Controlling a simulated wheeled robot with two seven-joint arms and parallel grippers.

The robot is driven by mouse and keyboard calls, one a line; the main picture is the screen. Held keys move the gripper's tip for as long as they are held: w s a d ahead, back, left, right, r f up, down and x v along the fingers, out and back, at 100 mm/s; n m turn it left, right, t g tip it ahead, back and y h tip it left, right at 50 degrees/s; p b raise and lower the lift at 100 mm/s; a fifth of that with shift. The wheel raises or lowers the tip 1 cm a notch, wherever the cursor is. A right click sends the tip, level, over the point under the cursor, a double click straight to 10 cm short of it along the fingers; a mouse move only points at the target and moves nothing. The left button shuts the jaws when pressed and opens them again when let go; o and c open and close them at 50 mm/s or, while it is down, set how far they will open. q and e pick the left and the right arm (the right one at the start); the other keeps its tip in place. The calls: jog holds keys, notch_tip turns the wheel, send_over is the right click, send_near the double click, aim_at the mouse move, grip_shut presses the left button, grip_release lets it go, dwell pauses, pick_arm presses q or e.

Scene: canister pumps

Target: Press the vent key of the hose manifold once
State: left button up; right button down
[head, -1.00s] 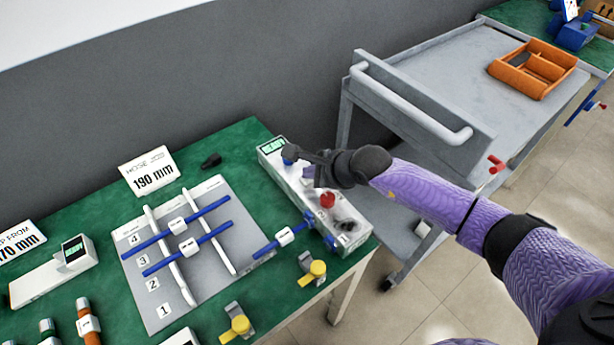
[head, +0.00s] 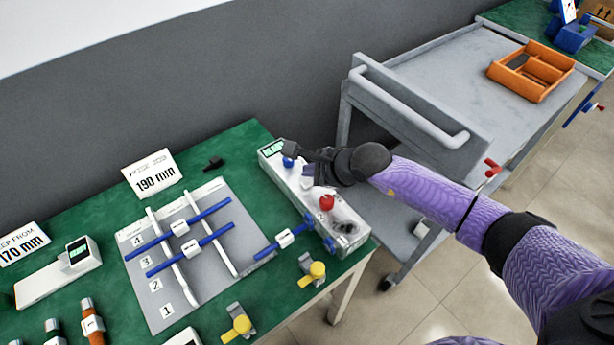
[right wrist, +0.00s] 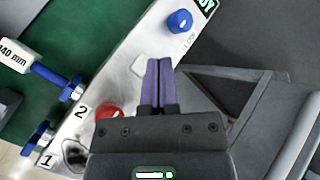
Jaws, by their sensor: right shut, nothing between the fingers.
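The hose manifold (head: 345,228) is a long pale box at the right end of the green table. It carries a small green display (head: 272,149), a blue round knob (head: 288,162) and a red knob (head: 327,202). In the right wrist view the blue knob (right wrist: 180,21), the red knob (right wrist: 108,112) and a pale flat key (right wrist: 138,73) show. The labels are too small to tell which is the vent key. My right gripper (head: 290,148) is shut and empty; its purple fingers (right wrist: 160,66) appear over the manifold's edge, between the knobs. My left gripper is out of view.
A blue hose with a white tag (head: 285,238) meets the manifold's side. A grey board (head: 195,285) with blue hoses lies left of it. Yellow-topped clamps (head: 317,270) stand at the front edge. A grey cart (head: 440,85) with an orange tray (head: 545,60) stands right.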

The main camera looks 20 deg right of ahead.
aim_at(310, 183)
notch_tip(310, 183, up, 5)
jog(key=p, duration=0.4)
dwell(0.8)
